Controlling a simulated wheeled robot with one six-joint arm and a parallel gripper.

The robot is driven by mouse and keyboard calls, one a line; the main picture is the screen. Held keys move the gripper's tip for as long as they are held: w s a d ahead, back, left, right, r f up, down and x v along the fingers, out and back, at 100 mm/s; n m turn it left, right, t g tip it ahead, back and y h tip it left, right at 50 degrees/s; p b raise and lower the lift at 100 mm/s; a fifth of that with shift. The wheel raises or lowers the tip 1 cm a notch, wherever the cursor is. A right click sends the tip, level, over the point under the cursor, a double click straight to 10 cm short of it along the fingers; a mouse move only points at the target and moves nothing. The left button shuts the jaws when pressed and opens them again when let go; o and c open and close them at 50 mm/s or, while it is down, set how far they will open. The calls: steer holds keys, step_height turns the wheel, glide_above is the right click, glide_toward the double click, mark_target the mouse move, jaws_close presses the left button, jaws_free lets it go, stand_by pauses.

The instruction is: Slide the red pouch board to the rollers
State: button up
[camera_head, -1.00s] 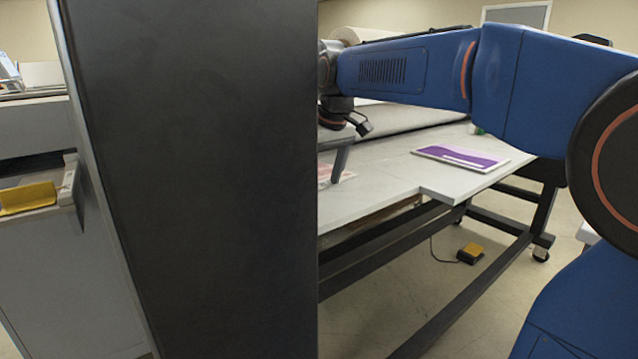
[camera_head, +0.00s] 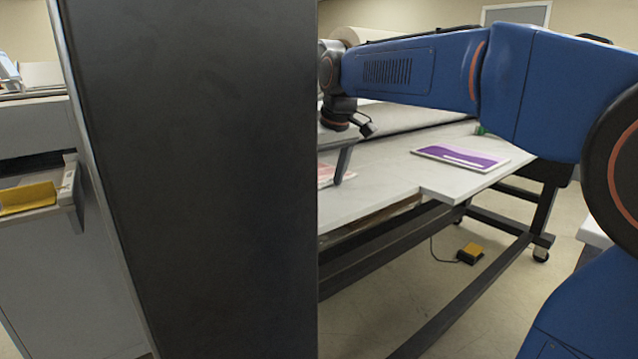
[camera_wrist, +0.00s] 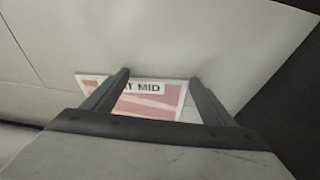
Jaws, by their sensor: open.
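The red pouch board (camera_wrist: 150,104) lies flat on the white table, a red and pale print with lettering ending in "MID" along its edge. In the wrist view it shows between and beyond my two fingers, its near part hidden by my gripper body. In the head view only a sliver of it (camera_head: 326,175) shows beside the dark column. My gripper (camera_wrist: 158,80) is open and empty, its fingertips over the board's lettered edge; I cannot tell if they touch it. In the head view one finger (camera_head: 343,163) points down at the table; the rest is hidden by the column.
A purple and white board (camera_head: 462,157) lies on the white table (camera_head: 385,184) to the right. A large roll (camera_head: 350,36) is at the back. A yellow pedal (camera_head: 470,253) is on the floor. A tray with a yellow item (camera_head: 28,198) is at left.

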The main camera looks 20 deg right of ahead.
steer(key=shift+r, duration=0.15)
steer(key=shift+v, duration=3.05)
steer(key=shift+s, duration=0.1)
steer(key=shift+s, duration=0.1)
